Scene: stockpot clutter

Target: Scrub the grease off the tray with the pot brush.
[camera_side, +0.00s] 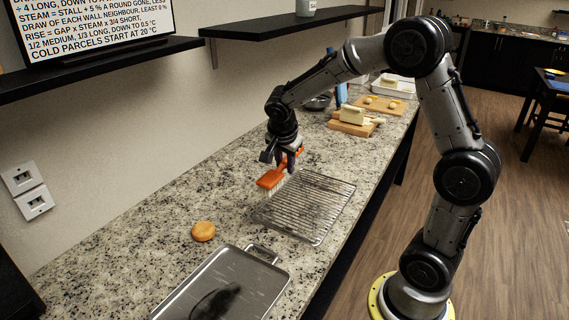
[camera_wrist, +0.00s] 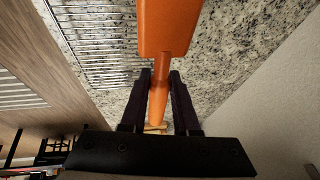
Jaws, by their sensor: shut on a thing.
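The pot brush (camera_side: 271,179) has an orange head and handle with pale bristles pointing down. My gripper (camera_side: 287,156) is shut on its handle and holds it above the counter, near the left far edge of the wire rack. In the wrist view the orange brush (camera_wrist: 165,30) runs up from between the two dark fingers of my gripper (camera_wrist: 160,95). The metal tray (camera_side: 210,270) lies at the front of the counter in the side view, with a dark grease patch (camera_side: 217,301) on it. The tray's near end is cut off by the frame.
Cutting boards (camera_side: 353,126) with pale blocks, a bowl (camera_side: 317,102) and a white tray (camera_side: 394,87) stand farther back. Shelves (camera_side: 285,22) overhang the wall side.

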